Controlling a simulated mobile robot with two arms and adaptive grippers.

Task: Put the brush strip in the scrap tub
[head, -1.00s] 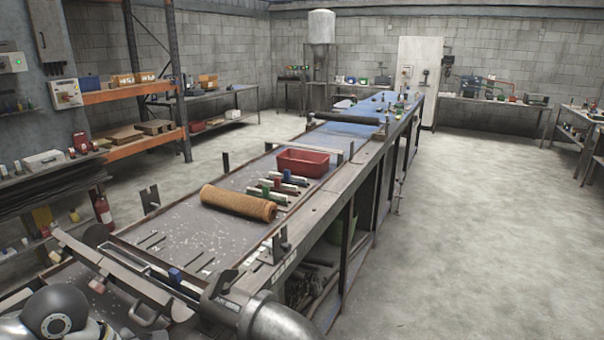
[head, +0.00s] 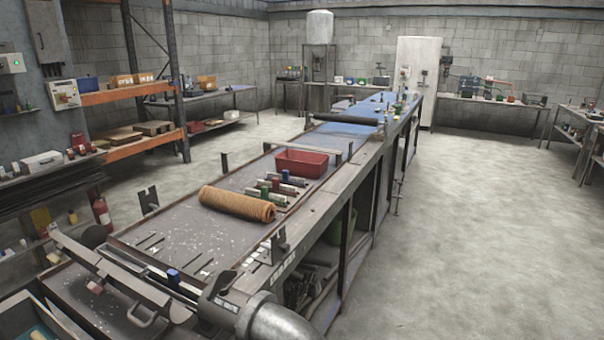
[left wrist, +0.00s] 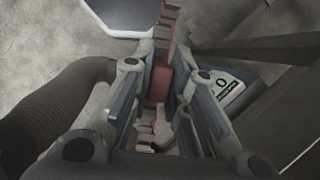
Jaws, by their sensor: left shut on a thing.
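My left gripper (left wrist: 162,72) shows in the left wrist view, its fingers shut on a narrow strip with a reddish middle (left wrist: 159,84) and toothed, brownish ends. This looks like the brush strip; one end (left wrist: 168,20) sticks out past the fingertips and the fingers hide part of it. A red open tub (head: 302,164) stands on the long bench in the head view, and a grey open crate (head: 62,318) shows at the lower left. I cannot tell which is the scrap tub. My right gripper is not in view.
A tan mesh roll (head: 237,204) lies across the bench (head: 165,225), beside several small coloured blocks. A metal clamp bar (head: 120,272) spans the near end. Open concrete floor (head: 470,230) lies to the right. A labelled box (left wrist: 225,90) sits right of the fingers.

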